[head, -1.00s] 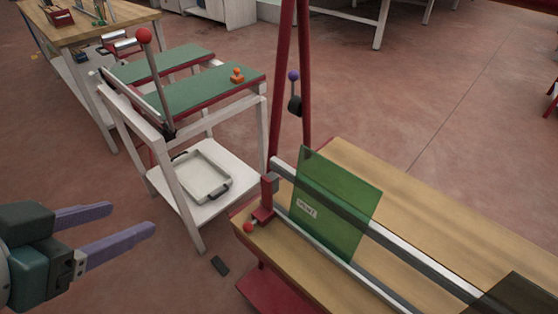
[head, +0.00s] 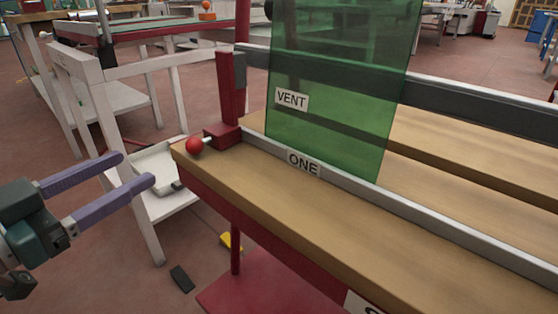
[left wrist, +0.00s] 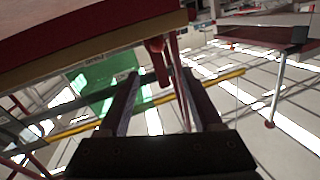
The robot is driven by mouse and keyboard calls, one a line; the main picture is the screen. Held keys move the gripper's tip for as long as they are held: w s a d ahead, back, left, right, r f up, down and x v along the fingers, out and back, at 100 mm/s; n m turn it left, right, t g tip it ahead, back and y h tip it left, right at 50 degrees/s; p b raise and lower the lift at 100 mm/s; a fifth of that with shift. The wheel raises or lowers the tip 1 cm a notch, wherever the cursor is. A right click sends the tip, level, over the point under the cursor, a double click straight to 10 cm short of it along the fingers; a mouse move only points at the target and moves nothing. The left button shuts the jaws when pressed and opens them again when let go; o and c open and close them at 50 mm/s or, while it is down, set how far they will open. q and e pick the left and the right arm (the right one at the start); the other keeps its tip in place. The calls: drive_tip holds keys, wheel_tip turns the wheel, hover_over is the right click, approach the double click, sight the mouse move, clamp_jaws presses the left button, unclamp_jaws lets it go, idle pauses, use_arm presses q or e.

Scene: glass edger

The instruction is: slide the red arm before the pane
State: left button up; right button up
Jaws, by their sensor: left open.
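The red arm (head: 230,95) stands upright at the left end of a metal rail (head: 350,182) on the wooden bench. Its foot ends in a red ball knob (head: 194,145) at the bench's left edge. The green glass pane (head: 335,75), labelled VENT, stands upright just right of the arm, its lower edge at the rail near a ONE label. My left gripper (head: 137,168) is open and empty, left of the knob and apart from it. In the left wrist view, the arm (left wrist: 159,58) shows beyond the open fingers, with the green pane (left wrist: 103,92) left of it. My right gripper is out of view.
A white-framed stand (head: 100,120) with a white tray (head: 155,170) on its shelf is behind my left gripper. The bench's wooden front (head: 300,225) is clear.

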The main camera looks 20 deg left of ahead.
sight(188, 150)
use_arm(q)
drive_tip(key=shift+t, duration=0.3)
drive_tip(key=w+b, duration=0.1)
drive_tip(key=w, duration=0.2)
drive_tip(key=w+d+f+b, duration=0.1)
drive_tip(key=w+b, duration=0.1)
drive_tip(key=w, duration=0.1)
drive_tip(key=w+f+b, duration=0.1)
drive_tip(key=w+b, duration=0.1)
drive_tip(key=w, duration=0.1)
drive_tip(key=shift+d+f, duration=0.15)
drive_tip(key=shift+d, duration=0.2)
drive_tip(key=shift+w+d+b, duration=0.15)
drive_tip(key=shift+w+b, duration=0.25)
drive_tip(key=shift+w, duration=0.25)
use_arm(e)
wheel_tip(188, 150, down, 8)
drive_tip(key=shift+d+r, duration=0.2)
use_arm(q)
clamp_jaws()
